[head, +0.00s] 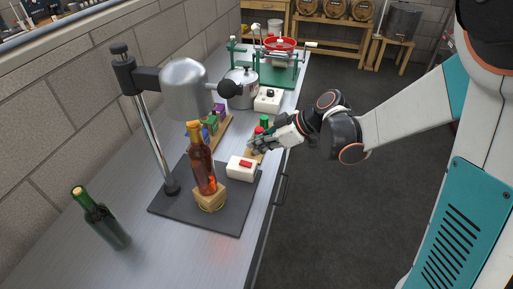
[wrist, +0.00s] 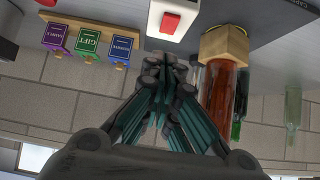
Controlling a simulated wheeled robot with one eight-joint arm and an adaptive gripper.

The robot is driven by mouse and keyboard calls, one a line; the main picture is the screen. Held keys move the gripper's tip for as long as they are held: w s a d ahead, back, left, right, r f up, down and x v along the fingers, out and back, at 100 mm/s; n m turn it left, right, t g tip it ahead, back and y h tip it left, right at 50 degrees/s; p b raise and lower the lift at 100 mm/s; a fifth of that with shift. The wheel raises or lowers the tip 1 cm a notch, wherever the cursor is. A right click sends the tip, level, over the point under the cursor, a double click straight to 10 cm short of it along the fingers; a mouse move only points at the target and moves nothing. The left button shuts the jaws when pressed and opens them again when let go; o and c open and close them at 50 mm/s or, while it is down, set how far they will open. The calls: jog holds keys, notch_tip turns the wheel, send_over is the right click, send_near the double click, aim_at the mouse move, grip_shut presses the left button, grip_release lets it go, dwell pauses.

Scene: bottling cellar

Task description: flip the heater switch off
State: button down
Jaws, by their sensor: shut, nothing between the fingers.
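A white switch box (head: 242,168) with a red rocker (head: 246,163) sits on the dark base plate (head: 222,215) of the heater stand, right of the bottle. In the wrist view the white box (wrist: 183,10) and its red rocker (wrist: 171,22) are at the top centre, just beyond my fingertips. I cannot tell which way the rocker is tilted. The grey heater hood (head: 188,88) hangs from a post, above an amber bottle (head: 201,165) standing on a wooden block (head: 209,197). My gripper (head: 256,146) is shut and empty, behind the box and apart from it; it also shows in the wrist view (wrist: 168,62).
A green bottle (head: 101,220) stands at the near left. Purple and green blocks (head: 213,122) stand on a wooden board behind the stand. A pot (head: 242,88), a white box with a black knob (head: 268,100) and a green-framed device (head: 276,58) stand farther back.

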jog(key=p+v, duration=0.2)
jog(key=v, duration=0.5)
jog(key=shift+d, duration=0.25)
